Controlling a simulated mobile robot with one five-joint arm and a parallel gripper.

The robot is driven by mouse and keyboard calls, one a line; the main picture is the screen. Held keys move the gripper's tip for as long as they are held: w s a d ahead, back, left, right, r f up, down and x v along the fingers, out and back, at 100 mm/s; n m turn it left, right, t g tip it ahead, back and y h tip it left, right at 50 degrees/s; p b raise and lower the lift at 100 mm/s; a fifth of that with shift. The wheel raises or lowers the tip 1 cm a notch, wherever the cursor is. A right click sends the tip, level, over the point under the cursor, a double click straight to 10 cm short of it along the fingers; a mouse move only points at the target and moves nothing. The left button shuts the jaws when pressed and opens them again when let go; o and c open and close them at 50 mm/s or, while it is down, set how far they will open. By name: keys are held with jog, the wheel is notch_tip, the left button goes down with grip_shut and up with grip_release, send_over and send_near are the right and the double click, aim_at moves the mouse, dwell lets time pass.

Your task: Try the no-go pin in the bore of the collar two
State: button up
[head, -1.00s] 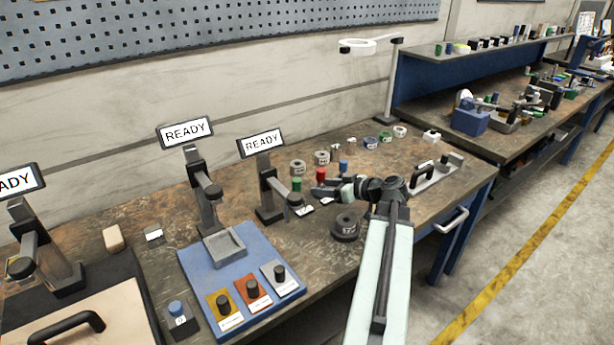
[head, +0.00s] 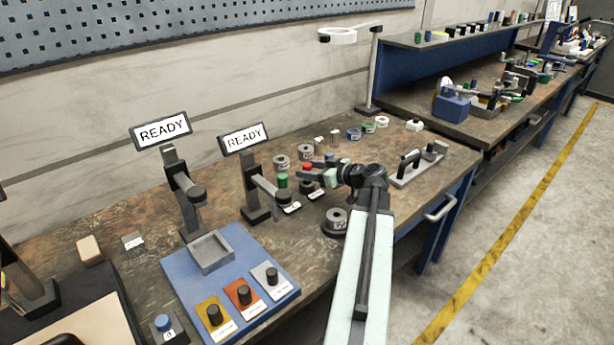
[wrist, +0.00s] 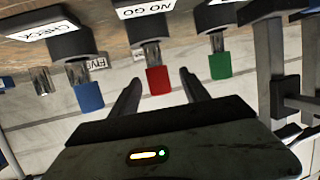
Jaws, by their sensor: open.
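The no-go pin has a red handle (wrist: 158,80) and stands in a dark holder labelled NO GO in the wrist view. Its red top (head: 307,167) also shows in the head view. My gripper (wrist: 160,76) is open, with its two fingers on either side of the red handle in the picture; I cannot tell whether they are level with it. A green-handled pin (wrist: 220,65) stands on one side, and a blue-handled pin (wrist: 89,95) by the CHECK label on the other. Grey collars (head: 280,162) stand behind the pins; their marks are too small to read, so collar two is uncertain.
Another grey collar (head: 336,217) sits on a dark round base in front of my arm. Two READY displays (head: 243,137) on stands rise to the left. Coloured rings (head: 354,133) and a ring lamp (head: 338,35) are behind.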

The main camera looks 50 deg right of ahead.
jog(key=x, duration=0.4)
jog(key=shift+w+d+r+b, duration=0.1)
jog(key=shift+w+b, duration=0.15)
jog(key=shift+b, duration=0.15)
jog(key=shift+r, duration=0.1)
grip_shut()
